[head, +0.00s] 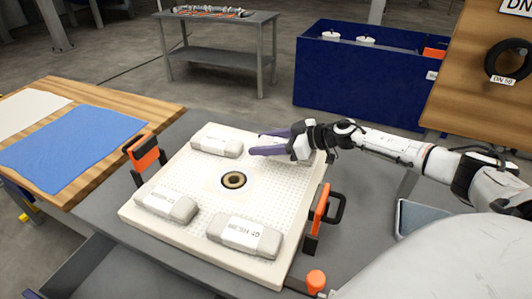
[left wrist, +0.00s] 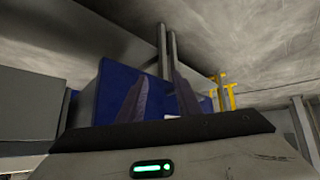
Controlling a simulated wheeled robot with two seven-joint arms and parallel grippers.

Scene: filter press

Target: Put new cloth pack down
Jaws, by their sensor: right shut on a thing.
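A pale filter plate (head: 185,233) with a studded face and a round centre hole (head: 233,181) lies on a grey table. Three light grey cloth packs lie on it: one at the back left (head: 216,140), one at the front left (head: 166,204) and one at the front right (head: 244,235). My right gripper (head: 262,143) is over the plate's back right corner, shut on a cloth pack mostly hidden by the hand. I cannot tell whether that pack touches the plate. My left gripper (left wrist: 158,100) shows only in the left wrist view, fingers apart and empty.
Orange-and-black handles (head: 145,155) stand at the plate's left and right (head: 320,213). A wooden bench (head: 110,100) with blue cloth (head: 70,145) is at left. A blue bin (head: 350,85) and a grey table (head: 218,55) stand behind. An orange knob (head: 316,281) is near the front.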

